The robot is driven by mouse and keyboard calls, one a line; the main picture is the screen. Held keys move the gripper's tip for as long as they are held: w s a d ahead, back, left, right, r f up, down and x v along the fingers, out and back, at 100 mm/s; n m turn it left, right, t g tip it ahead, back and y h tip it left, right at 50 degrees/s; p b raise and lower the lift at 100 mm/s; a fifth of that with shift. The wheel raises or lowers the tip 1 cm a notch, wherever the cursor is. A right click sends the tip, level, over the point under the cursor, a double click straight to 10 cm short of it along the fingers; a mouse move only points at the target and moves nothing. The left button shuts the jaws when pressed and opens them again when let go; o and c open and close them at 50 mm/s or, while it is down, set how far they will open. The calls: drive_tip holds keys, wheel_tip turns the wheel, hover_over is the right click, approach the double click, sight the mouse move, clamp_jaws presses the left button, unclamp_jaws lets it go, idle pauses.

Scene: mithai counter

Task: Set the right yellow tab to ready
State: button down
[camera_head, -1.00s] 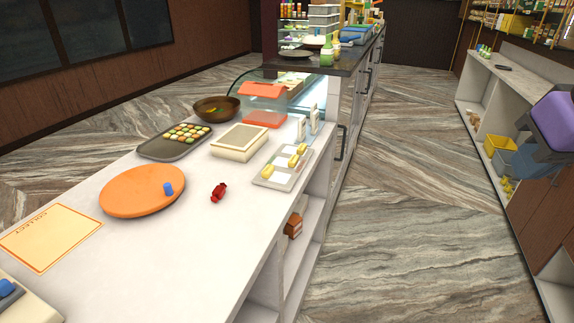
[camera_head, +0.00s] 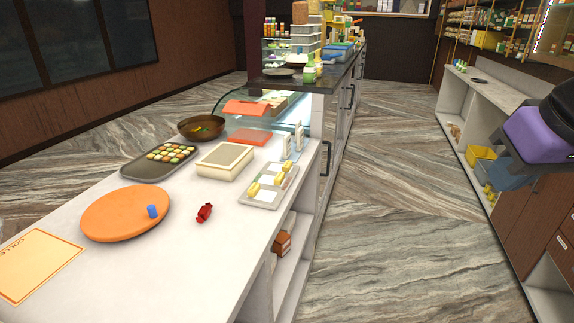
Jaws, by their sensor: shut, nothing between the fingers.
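A light grey board (camera_head: 250,201) lies near the right edge of the white counter. Three small yellow tabs sit on it: one (camera_head: 254,189) toward its near left, one (camera_head: 279,181) in the right half, and one (camera_head: 287,167) toward the far end. At this size I cannot read any marks or tell the setting of each tab. A purple and dark part of my arm shows at the right edge of the view. My gripper's fingers are not in view.
A red wrapped piece (camera_head: 204,212), an orange round board (camera_head: 110,222) with a blue piece (camera_head: 153,211), and a cream box (camera_head: 224,161) lie on the counter (camera_head: 190,270). White upright stands (camera_head: 299,138) are behind the board. The aisle floor (camera_head: 390,200) to the right is clear.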

drive_tip(key=w+a+f, duration=0.1)
drive_tip(key=w+a, duration=0.2)
drive_tip(key=w, duration=1.2)
drive_tip(key=w+a+f, duration=0.2)
drive_tip(key=w+a, duration=0.1)
drive_tip(key=w, duration=1.2)
drive_tip(key=w+a+f+m+y, duration=0.1)
drive_tip(key=w+a+f, duration=0.3)
drive_tip(key=w+f, duration=0.6)
drive_tip(key=w+a+f+m+t+y, duration=0.1)
drive_tip(key=w+a+f, duration=0.3)
drive_tip(key=w+f, duration=0.6)
drive_tip(key=w+m+y, duration=0.1)
drive_tip(key=w, duration=0.2)
drive_tip(key=shift+f+y, duration=0.3)
drive_tip(key=shift+f, duration=0.05)
